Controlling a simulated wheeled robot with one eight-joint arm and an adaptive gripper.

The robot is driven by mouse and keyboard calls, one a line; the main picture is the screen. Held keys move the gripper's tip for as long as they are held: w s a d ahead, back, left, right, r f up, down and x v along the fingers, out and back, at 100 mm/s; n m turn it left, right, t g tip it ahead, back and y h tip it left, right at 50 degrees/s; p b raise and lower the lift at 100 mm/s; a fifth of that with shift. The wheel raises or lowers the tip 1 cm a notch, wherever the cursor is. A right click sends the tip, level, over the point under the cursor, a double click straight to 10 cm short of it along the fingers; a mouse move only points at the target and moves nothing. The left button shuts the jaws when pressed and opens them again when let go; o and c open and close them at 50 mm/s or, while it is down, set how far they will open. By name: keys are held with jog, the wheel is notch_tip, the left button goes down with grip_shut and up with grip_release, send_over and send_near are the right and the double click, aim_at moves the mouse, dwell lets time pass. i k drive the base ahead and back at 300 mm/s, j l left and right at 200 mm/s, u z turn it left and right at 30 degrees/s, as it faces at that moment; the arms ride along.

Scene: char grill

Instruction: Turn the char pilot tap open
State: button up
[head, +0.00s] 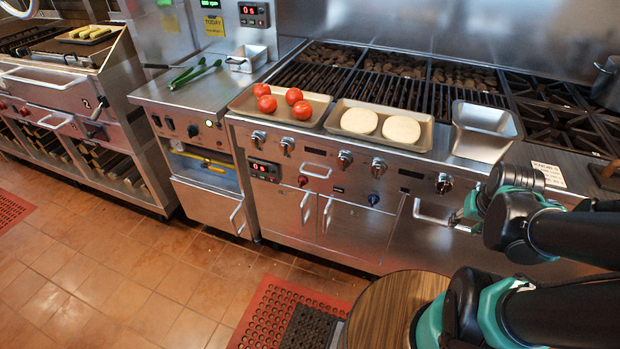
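The char grill (385,92) has dark grates with lumpy dark pieces behind them. Its steel front panel carries several silver knobs, including one at the right end (444,183). Lower on the front are a small red knob (302,181) and a small blue knob (373,199). No readable label shows which one is the char pilot tap. My gripper (462,216) is at the right of the front panel, below and right of the right-end knob and well right of the blue knob. It is small and partly hidden by my arm; its finger opening is unclear.
Trays with tomatoes (297,123) and two pale round buns (379,122) sit on the front ledge. An empty steel pan (484,131) stands right of them. Door handles (306,207) stick out below. A round wooden top (391,310) stands in front; tiled floor (130,290) is open at left.

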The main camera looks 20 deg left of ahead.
aim_at(302, 180)
jog(key=u, duration=1.3)
jog(key=k+l+u, duration=0.2)
jog(key=l+u, duration=0.15)
jog(key=k+l+u, duration=0.5)
jog(key=u, duration=0.2)
jog(key=k+l, duration=0.2)
jog(key=k, duration=0.1)
